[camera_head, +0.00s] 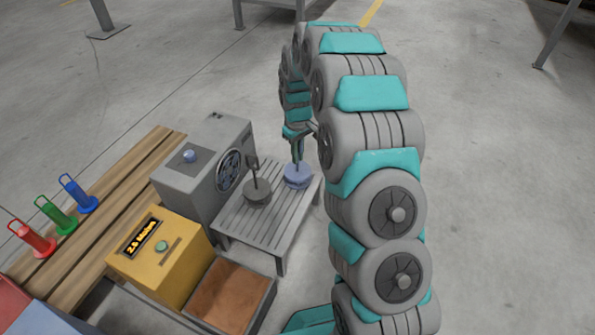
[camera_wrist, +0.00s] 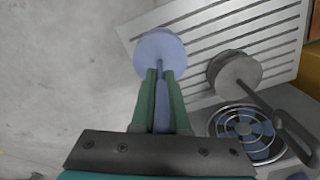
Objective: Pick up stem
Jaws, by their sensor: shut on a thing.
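A blue stem with a round disc base (camera_head: 297,177) is at the far right corner of a grey slatted table (camera_head: 262,222). Its disc also shows in the wrist view (camera_wrist: 159,50), at the table's left edge there. My gripper (camera_head: 297,141) points down above the disc. In the wrist view my green fingers (camera_wrist: 160,78) are closed on the thin upright rod of the blue stem. Whether the disc touches the table or is slightly raised cannot be told.
A grey stem (camera_head: 257,193) with a handle stands on the table to the left. A grey fan box (camera_head: 205,165), a yellow box (camera_head: 160,257) and a brown-filled bin (camera_head: 232,296) are nearby. Red, green and blue (camera_head: 78,195) handled pieces stand on a wooden bench.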

